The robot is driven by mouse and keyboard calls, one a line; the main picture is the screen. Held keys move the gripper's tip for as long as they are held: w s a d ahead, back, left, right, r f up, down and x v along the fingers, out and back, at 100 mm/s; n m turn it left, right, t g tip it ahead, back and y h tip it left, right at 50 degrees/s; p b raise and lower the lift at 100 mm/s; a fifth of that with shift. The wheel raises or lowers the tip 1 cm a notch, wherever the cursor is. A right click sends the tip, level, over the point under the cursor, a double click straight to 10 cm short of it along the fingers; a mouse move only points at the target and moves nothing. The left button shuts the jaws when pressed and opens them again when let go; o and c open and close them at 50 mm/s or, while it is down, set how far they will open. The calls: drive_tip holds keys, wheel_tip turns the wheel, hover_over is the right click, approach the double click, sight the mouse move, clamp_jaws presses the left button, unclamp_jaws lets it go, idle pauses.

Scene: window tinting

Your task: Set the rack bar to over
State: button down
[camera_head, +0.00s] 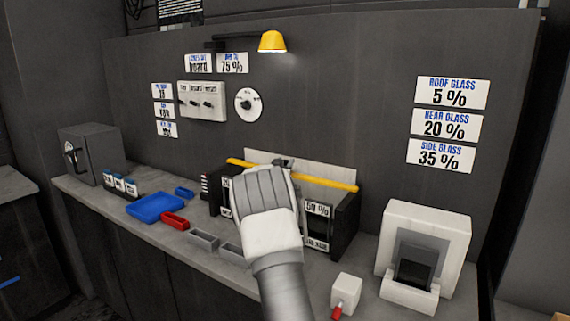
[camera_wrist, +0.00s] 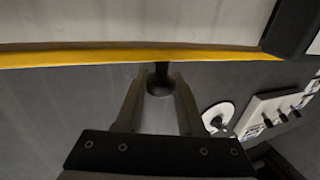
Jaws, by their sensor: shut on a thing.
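The rack bar (camera_head: 330,183) is a long yellow bar running along the top of a dark rack (camera_head: 346,222), in front of a pale back panel. My gripper hand covers the middle of the rack in the head view. In the wrist view the yellow bar (camera_wrist: 80,56) crosses the top of the picture. A dark knob (camera_wrist: 160,88) sticks out from it between the two fingers of my gripper (camera_wrist: 160,80), which is shut on it. The fingertips are close below the bar. The far side of the knob is hidden.
A white box-shaped device (camera_head: 440,222) stands right of the rack, with a small white block (camera_head: 346,288) nearer. Left are a blue tray (camera_head: 155,208), a red tray (camera_head: 174,221) and grey trays (camera_head: 203,240). A switch panel (camera_head: 202,101) and dial (camera_head: 248,105) are on the wall.

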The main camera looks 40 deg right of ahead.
idle(0.9)
drive_tip(key=s+a+b, duration=0.1)
drive_tip(key=s+a, duration=0.2)
drive_tip(key=a, duration=0.5)
drive_tip(key=shift+f, duration=0.15)
drive_tip(key=shift+a, duration=0.1)
drive_tip(key=c, duration=0.9)
unclamp_jaws()
drive_tip(key=shift+c, duration=0.2)
drive_tip(key=o, duration=0.4)
drive_tip(key=shift+s+a, duration=0.15)
drive_tip(key=shift+s, duration=0.1)
drive_tip(key=v, duration=1.7)
drive_tip(key=shift+a, duration=0.15)
